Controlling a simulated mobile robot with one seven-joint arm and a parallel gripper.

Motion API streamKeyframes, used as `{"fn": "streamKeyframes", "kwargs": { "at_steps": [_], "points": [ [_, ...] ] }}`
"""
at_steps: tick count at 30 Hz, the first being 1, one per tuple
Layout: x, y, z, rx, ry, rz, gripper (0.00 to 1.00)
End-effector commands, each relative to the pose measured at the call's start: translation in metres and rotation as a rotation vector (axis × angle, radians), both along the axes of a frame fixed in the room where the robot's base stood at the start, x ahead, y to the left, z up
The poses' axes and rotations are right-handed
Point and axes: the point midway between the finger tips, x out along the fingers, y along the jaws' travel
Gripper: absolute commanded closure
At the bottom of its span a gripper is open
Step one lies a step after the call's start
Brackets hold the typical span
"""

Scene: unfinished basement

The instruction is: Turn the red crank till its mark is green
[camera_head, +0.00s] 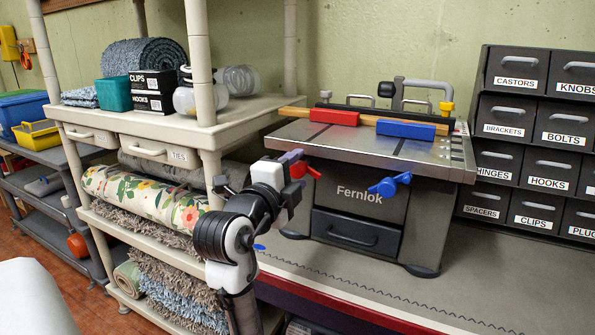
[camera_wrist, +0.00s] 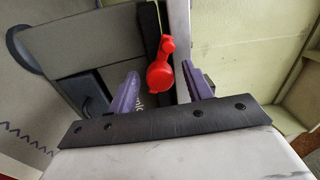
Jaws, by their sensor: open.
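The red crank (camera_head: 303,169) sticks out at the left side of the grey table-top machine (camera_head: 344,205) labelled Fernlok. My gripper (camera_head: 290,164) is right beside it, partly covering it in the head view. In the wrist view, the red crank (camera_wrist: 160,76) shows between the two purple fingers of my gripper (camera_wrist: 161,69), with gaps on both sides. The fingers are open and hold nothing. I cannot tell how deep the crank lies between them. I cannot make out the crank's mark or its colour.
A blue crank (camera_head: 388,185) is on the machine's front. A red block (camera_head: 334,118) and a blue block (camera_head: 405,129) sit on its top. A loaded shelf rack (camera_head: 243,110) stands close left of my arm. Labelled drawers (camera_head: 535,140) stand right. The bench front (camera_head: 370,290) is clear.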

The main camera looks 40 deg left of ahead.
Motion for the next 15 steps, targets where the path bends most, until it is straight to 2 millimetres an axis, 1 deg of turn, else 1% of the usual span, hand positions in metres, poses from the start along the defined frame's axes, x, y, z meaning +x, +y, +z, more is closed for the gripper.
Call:
{"fn": "streamKeyframes", "kwargs": {
  "at_steps": [9,12,15],
  "points": [
    [-0.069,-0.015,-0.004,0.002,-0.001,0.006,0.50],
    [-0.089,-0.019,-0.005,0.001,-0.001,0.005,0.50],
    [-0.105,-0.024,-0.005,0.002,-0.001,0.004,0.50]
  ]
}}
